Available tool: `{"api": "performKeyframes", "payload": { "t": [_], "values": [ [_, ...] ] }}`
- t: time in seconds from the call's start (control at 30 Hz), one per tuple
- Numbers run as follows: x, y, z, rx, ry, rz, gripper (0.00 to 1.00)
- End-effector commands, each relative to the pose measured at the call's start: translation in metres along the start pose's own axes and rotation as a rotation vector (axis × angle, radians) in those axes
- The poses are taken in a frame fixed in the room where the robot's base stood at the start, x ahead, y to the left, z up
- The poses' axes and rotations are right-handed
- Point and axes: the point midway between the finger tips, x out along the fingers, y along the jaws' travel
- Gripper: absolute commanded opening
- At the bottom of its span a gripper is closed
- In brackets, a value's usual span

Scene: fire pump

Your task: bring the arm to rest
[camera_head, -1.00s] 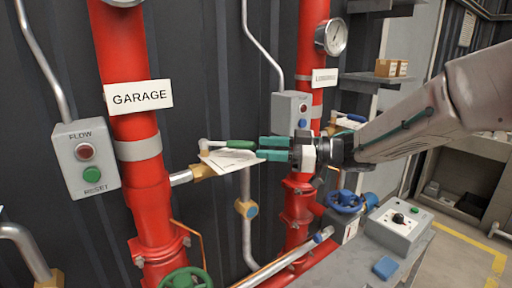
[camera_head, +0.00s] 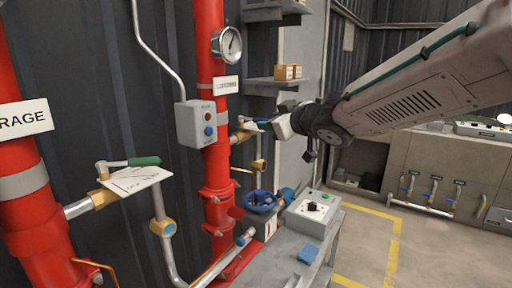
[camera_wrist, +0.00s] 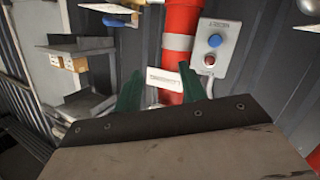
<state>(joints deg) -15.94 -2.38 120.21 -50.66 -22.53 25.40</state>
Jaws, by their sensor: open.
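My gripper shows in the wrist view (camera_wrist: 160,76), its two dark green fingers spread apart with nothing held between them. In the head view my arm reaches in from the upper right and ends in front of the right red pipe (camera_head: 213,130). The wrist hides most of the fingers there. A green-handled valve lever (camera_head: 145,161) with a white paper tag (camera_head: 138,180) is on the brass fitting of the left red pipe (camera_head: 30,215), well left of my gripper and apart from it.
A grey button box (camera_head: 195,124) and a gauge (camera_head: 227,45) are by the right pipe. Below are a blue handwheel (camera_head: 261,202) and a control box (camera_head: 313,213) on a bench. Shelves (camera_head: 280,82) stand behind the wrist. Open floor (camera_head: 365,245) lies to the right.

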Motion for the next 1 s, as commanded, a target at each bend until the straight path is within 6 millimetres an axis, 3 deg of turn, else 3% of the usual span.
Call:
{"api": "performKeyframes", "payload": {
  "t": [0.03,0.1,0.2,0.27,0.37,0.5,0.6,0.7,0.8,1.0],
  "values": [
    [-0.029,0.024,0.013,0.028,-0.081,0.099,0.41],
    [-0.07,0.048,0.04,0.081,-0.218,0.218,0.41],
    [-0.133,0.063,0.08,0.172,-0.415,0.343,0.41],
    [-0.172,0.062,0.105,0.234,-0.536,0.393,0.41],
    [-0.236,0.045,0.143,0.349,-0.73,0.435,0.41],
    [-0.317,-0.004,0.185,0.517,-0.979,0.41,0.41],
    [-0.359,-0.043,0.203,0.62,-1.113,0.351,0.41],
    [-0.387,-0.075,0.212,0.693,-1.204,0.287,0.41],
    [-0.403,-0.094,0.215,0.734,-1.254,0.241,0.41],
    [-0.409,-0.102,0.216,0.751,-1.279,0.218,0.41]
  ]
}}
